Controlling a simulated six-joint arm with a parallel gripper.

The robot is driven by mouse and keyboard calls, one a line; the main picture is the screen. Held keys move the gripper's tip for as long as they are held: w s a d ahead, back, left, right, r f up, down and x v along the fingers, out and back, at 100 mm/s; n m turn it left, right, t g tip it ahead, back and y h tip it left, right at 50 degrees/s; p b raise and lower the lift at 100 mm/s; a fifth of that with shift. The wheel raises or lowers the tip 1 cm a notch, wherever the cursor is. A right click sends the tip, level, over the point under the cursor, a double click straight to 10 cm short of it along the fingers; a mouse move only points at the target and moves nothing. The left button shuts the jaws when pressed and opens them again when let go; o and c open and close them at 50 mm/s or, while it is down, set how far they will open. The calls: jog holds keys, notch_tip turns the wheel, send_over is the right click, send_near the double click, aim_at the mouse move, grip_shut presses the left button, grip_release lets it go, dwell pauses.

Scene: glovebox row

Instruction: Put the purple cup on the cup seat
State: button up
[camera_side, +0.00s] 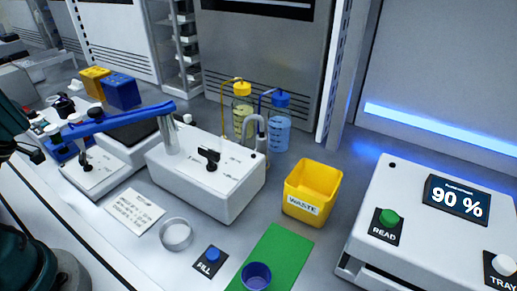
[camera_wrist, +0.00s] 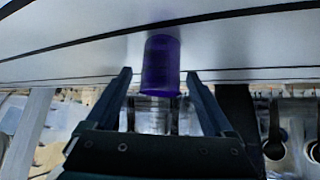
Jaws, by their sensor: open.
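The purple cup (camera_side: 256,277) stands upright on a green mat (camera_side: 283,246) at the bottom of the side view, cut by the lower edge. A dark purple, see-through cup (camera_wrist: 161,65) also shows in the wrist view, ahead of the fingertips. My gripper (camera_wrist: 158,75) is open, its two fingers apart, with nothing visibly held. In the side view my arm is only partly in sight at the left edge. An open pale ring (camera_side: 176,234) lies on the bench left of the FILL button and looks like the cup seat; I cannot be sure.
A yellow waste bin (camera_side: 312,192) stands behind the mat. A white box with a black knob (camera_side: 208,160) stands behind the ring. The FILL button (camera_side: 212,255) is between ring and mat. A reader with a 90 % screen (camera_side: 458,200) is at right.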

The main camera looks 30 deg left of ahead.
jog(key=shift+x, duration=1)
grip_shut()
